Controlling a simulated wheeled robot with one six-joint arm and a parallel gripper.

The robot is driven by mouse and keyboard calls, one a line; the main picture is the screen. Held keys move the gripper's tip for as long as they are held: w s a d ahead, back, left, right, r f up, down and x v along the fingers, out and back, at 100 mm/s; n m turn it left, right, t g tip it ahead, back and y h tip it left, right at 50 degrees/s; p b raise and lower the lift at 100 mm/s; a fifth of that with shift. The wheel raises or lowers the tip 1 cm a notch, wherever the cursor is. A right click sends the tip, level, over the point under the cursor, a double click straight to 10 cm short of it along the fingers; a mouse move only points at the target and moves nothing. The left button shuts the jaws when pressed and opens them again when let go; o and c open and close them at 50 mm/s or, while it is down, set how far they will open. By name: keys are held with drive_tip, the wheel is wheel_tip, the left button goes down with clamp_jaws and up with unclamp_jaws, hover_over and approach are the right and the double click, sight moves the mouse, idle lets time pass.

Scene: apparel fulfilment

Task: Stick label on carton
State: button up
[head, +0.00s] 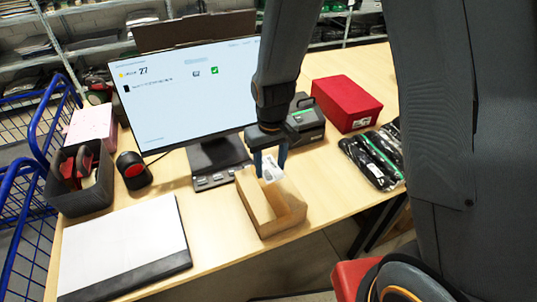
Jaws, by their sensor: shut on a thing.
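My gripper (270,158) points down above the brown carton (267,215), which stands near the front edge of the wooden table. The gripper is shut on a small white label (271,172) with dark print. The label hangs at the far right side of the carton; I cannot tell whether it touches the carton. The carton's tall side wall faces left, and part of its far end is hidden behind the gripper and label.
A monitor (190,90) stands behind the carton, with a label printer (304,120) and red box (345,103) at the right. Bagged garments (372,160) lie at the right edge. A white board (125,247), scanner (133,170) and dark bin (82,195) are at the left.

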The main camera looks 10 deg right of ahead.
sight(270, 189)
drive_tip(key=shift+f+b, duration=3.05)
drive_tip(key=shift+f, duration=0.75)
drive_tip(key=shift+s+f, duration=0.1)
drive_tip(key=shift+f, duration=0.05)
drive_tip(key=shift+p, duration=0.5)
drive_tip(key=o, duration=1.2)
drive_tip(key=shift+r+p, duration=3.5)
drive_tip(key=shift+r, duration=1.15)
